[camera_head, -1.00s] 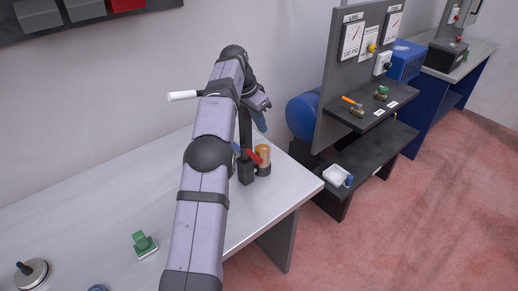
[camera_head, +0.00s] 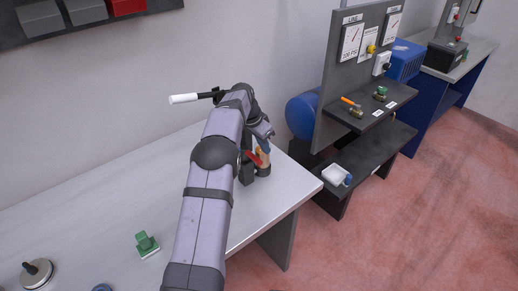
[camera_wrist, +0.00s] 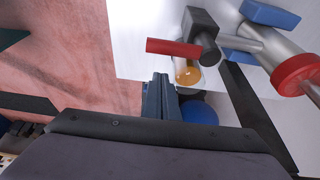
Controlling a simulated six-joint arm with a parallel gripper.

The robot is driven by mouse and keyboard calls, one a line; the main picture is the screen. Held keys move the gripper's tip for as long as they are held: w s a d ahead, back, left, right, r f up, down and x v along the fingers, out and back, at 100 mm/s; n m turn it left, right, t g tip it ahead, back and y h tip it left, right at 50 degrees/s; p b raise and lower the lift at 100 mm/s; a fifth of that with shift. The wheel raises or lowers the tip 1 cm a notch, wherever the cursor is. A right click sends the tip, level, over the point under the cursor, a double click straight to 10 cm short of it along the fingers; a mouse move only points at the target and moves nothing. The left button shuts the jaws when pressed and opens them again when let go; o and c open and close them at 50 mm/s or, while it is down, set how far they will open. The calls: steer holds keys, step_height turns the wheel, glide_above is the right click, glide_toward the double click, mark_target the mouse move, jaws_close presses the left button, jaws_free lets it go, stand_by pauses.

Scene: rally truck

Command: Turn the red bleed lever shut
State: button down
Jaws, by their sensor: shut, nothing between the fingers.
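The red lever (camera_wrist: 172,46) sticks out sideways from a dark fitting (camera_wrist: 202,24) on a pale metal pipe in the wrist view. In the head view the red lever (camera_head: 252,159) shows partly behind my arm, near the bench's right end, beside an orange-topped cylinder (camera_head: 263,158). My gripper (camera_wrist: 158,80) is shut and empty, its blue-grey fingertips just below the lever in the wrist view, near the amber end of the cylinder (camera_wrist: 187,76). I cannot tell whether the fingertips touch the lever. In the head view my gripper (camera_head: 265,146) is close by the cylinder.
A green block (camera_head: 146,244) stands on the bench (camera_head: 90,205). A gauge stand (camera_head: 345,95) stands to the right. The bench's left middle is clear.

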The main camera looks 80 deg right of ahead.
mark_target(256, 158)
steer(key=shift+w+a+f+p, duration=0.25)
steer(key=shift+w+a+p, duration=0.2)
steer(key=shift+w+a, duration=0.5)
steer(key=shift+w+a+m+b, duration=0.25)
steer(key=shift+m+b, duration=0.1)
steer(key=shift+m, duration=0.35)
steer(key=shift+w+a+f+m+g+y+b, duration=0.15)
steer(key=shift+w+a+m+g+y+b, duration=0.2)
steer(key=shift+m, duration=0.35)
steer(key=w+m, duration=0.1)
steer(key=w, duration=0.6)
steer(key=shift+w+a+r+m+y+p, duration=0.2)
steer(key=shift+w+a+m+y+p, duration=0.15)
steer(key=shift+a+m, duration=0.1)
steer(key=shift+w+d, duration=0.15)
steer(key=shift+w, duration=0.05)
steer(key=shift+s+b, duration=0.15)
steer(key=shift+b, duration=0.3)
